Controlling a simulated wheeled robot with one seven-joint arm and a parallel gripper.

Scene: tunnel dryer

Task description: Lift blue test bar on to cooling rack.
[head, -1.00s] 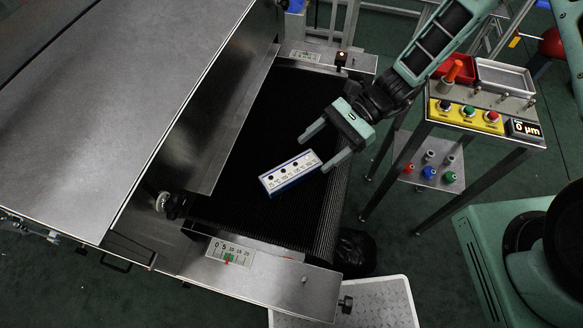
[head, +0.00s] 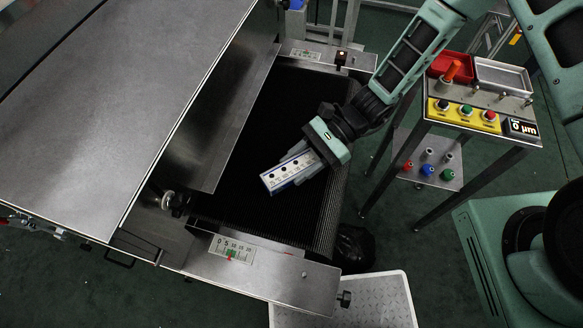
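The blue test bar (head: 281,178) has a white top face with black dots and markings, and blue sides. It lies tilted in the picture, over the dark mesh belt (head: 240,205) at the dryer's open end. My gripper (head: 298,167) reaches in from the upper right. Its grey fingers lie along both long sides of the bar and look closed against it. The bar's upper-right end is partly hidden by the gripper. I see no clear gap between bar and belt. I cannot make out a cooling rack in this view.
The dryer's metal hood (head: 100,100) stands left of the bar. A metal end plate with a scale (head: 232,250) edges the belt in front. A stand with a yellow button panel (head: 466,114), red tray (head: 453,67) and grey tray (head: 503,75) is at right. A tread-plate step (head: 385,300) lies below.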

